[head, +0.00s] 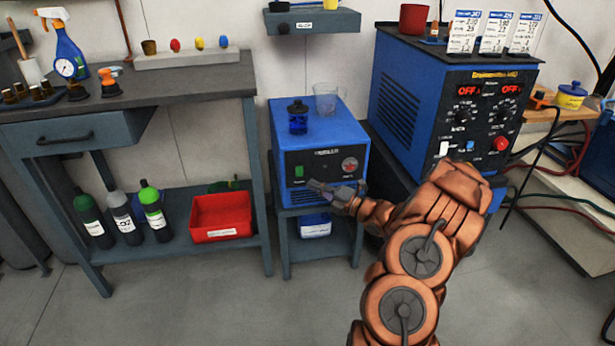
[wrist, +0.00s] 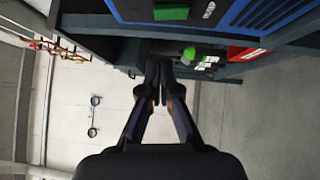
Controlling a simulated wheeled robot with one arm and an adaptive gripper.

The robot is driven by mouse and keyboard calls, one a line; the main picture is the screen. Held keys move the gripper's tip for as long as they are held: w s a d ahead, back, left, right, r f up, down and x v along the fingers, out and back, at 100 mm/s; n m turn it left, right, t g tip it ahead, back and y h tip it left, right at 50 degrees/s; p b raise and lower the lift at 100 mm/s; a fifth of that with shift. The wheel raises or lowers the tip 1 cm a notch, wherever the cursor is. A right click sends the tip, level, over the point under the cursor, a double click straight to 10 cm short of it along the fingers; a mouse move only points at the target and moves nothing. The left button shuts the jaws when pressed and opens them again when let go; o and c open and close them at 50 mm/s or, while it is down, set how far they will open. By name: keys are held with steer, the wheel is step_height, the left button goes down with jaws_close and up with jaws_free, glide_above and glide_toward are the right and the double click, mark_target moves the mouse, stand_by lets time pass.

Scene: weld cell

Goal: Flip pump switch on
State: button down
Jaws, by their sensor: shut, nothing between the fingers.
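The pump is a blue box (head: 318,126) with a black front panel, on a small grey stand left of the welder. A green switch (head: 298,171) sits at the left of that panel; its on or off position is too small to tell. In the wrist view, the green switch (wrist: 171,12) shows at the top edge, on the dark panel. My gripper (head: 314,186) is in front of the panel, just below and right of the switch. Its fingers (wrist: 159,70) are together and empty. Whether they touch the panel is unclear; they appear apart from the switch.
A blue bottle (head: 298,117) and a clear beaker (head: 326,98) stand on the pump. The large welder (head: 452,95) is at right, with cables beside it. A bench with a red bin (head: 221,215) on its lower shelf is at left. The front floor is clear.

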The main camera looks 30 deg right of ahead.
mark_target(300, 172)
steer(key=shift+w+d+r+b, duration=0.15)
steer(key=shift+w+b, duration=0.2)
steer(key=shift+w, duration=1.15)
steer(key=shift+w+d+r+b, duration=0.15)
steer(key=shift+w+b, duration=0.15)
steer(key=shift+w, duration=1.15)
steer(key=shift+w+r, duration=0.1)
